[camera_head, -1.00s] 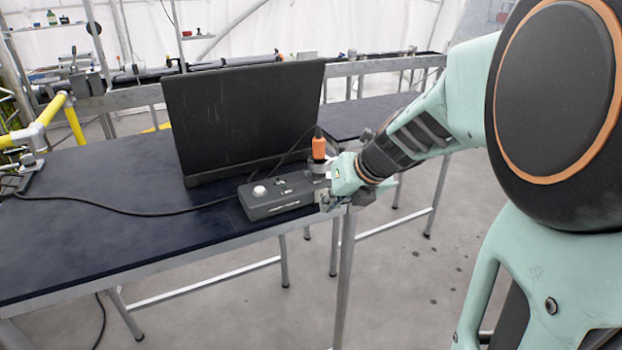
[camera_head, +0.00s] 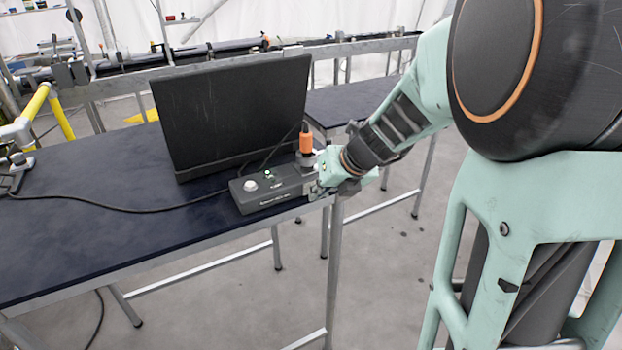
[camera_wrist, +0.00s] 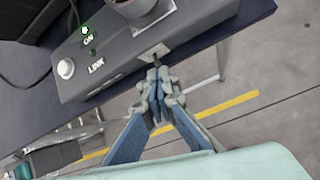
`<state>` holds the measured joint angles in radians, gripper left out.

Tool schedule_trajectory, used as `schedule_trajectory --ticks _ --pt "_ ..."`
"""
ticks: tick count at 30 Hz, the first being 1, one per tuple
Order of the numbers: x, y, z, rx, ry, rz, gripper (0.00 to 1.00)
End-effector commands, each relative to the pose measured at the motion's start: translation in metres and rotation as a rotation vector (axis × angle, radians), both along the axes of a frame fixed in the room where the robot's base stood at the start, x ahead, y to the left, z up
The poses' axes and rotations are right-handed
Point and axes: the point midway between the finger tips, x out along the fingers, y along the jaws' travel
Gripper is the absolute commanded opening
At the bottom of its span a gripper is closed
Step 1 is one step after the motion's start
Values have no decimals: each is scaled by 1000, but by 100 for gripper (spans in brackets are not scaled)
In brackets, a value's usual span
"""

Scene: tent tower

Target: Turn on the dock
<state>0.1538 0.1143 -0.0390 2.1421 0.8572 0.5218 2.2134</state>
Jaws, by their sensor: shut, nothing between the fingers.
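The dock (camera_head: 265,190) is a dark grey box at the right front corner of the dark table, with an orange-handled plug (camera_head: 306,141) standing in its right end. In the wrist view the dock (camera_wrist: 105,62) shows the labels ON and LINK, a round white button (camera_wrist: 66,69) at its left end, and a green glow (camera_wrist: 86,31) beside ON. In the head view a small light also glows on its top. My gripper (camera_wrist: 157,76) is shut and empty, its fingertips at a small light plate (camera_wrist: 153,54) on the dock's side. I cannot tell whether they touch it.
A black cable (camera_head: 130,209) runs left across the table (camera_head: 90,250). Yellow pipes (camera_head: 40,105) stand at the left. The table's front left area is clear.

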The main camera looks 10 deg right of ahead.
Motion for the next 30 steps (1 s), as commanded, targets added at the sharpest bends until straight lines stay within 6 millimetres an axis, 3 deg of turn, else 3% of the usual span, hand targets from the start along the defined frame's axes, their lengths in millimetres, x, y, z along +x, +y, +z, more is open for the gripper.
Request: schedule_trajectory --ticks 21,30 --pt "5 -1 23 -1 -15 -7 0" --pt "2 0 19 -1 -8 -3 0"
